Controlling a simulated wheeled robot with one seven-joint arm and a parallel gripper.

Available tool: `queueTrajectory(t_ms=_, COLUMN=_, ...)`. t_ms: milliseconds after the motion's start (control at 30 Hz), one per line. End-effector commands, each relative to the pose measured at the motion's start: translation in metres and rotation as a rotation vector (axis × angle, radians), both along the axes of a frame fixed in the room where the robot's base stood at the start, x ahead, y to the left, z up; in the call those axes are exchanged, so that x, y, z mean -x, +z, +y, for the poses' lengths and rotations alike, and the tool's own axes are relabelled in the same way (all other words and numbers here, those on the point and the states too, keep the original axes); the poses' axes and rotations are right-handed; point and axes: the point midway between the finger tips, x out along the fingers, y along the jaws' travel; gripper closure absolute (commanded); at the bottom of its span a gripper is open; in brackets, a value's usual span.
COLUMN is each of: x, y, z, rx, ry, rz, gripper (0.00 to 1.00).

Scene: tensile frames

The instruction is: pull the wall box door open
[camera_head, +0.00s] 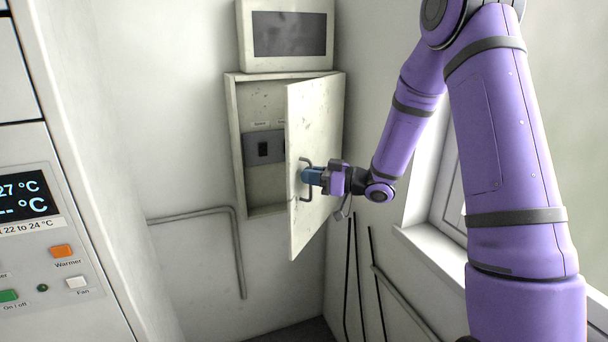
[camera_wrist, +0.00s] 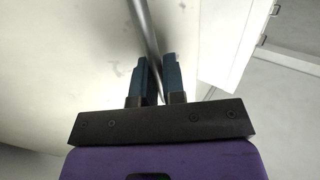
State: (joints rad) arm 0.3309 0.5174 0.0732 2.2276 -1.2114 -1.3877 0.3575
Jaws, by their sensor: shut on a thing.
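The wall box (camera_head: 235,135) is a cream metal cabinet on the wall, in the middle of the head view. Its door (camera_head: 313,120) is hinged on the right and stands well open, swung out from the box. A dark panel with switches (camera_head: 264,148) shows inside.
A window with a sill (camera_head: 430,245) is at right, close to my arm. A control panel with buttons (camera_head: 62,251) stands at left.

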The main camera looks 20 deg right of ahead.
Motion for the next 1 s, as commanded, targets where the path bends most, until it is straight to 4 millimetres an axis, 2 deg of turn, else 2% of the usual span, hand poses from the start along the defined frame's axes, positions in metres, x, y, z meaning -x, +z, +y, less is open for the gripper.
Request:
queueTrajectory(t_ms=367, x=0.042, y=0.002, z=-0.070, rx=0.002, ry=0.232, rz=-0.009, gripper=1.00)
queueTrajectory(t_ms=600, x=0.063, y=0.002, z=-0.115, rx=0.002, ry=0.256, rz=-0.006, gripper=1.00)
queueTrajectory(t_ms=800, x=0.070, y=0.002, z=-0.139, rx=0.001, ry=0.257, rz=-0.007, gripper=1.00)
queueTrajectory(t_ms=1000, x=0.074, y=0.003, z=-0.150, rx=0.001, ry=0.259, rz=-0.007, gripper=1.00)
